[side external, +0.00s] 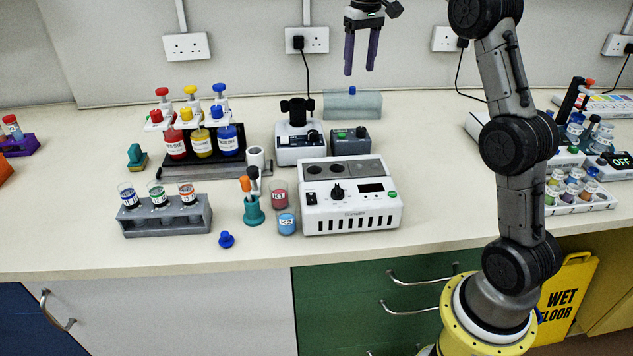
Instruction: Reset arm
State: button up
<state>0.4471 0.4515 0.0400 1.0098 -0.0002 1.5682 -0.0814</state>
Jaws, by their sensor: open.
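My gripper (361,68) is at the top middle of the side external view, high over the back of the bench. Its two dark purple fingers point down and stand apart, with nothing between them. It touches nothing that I can see. My arm rises at the right, and its upper part runs out of the top of the picture.
A white device (350,212) stands mid-bench, with beakers K1 (279,195) and K2 (287,224) beside it. A rack of dye bottles (203,171), a grey vial rack (167,216) and a blue cap (226,240) are left. A vial tray (572,206) is right. The front bench strip is mostly clear.

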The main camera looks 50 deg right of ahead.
jog(key=s+a+r+n+t, duration=0.1)
jog(key=s+a+r+n, duration=0.1)
jog(key=s+a+r, duration=0.4)
jog(key=s+a+r+n+t, duration=0.1)
jog(key=s+a+r+t, duration=0.1)
jog(key=s+a, duration=0.75)
jog(key=s+a+f+t, duration=0.1)
jog(key=s+a+f, duration=0.2)
jog(key=s+f, duration=0.3)
jog(key=s+a+f+n, duration=0.1)
jog(key=s+a+f, duration=0.2)
jog(key=s+f, duration=0.4)
notch_tip(320, 180, down, 2)
jog(key=shift+f+t, duration=0.15)
jog(key=shift+t, duration=0.25)
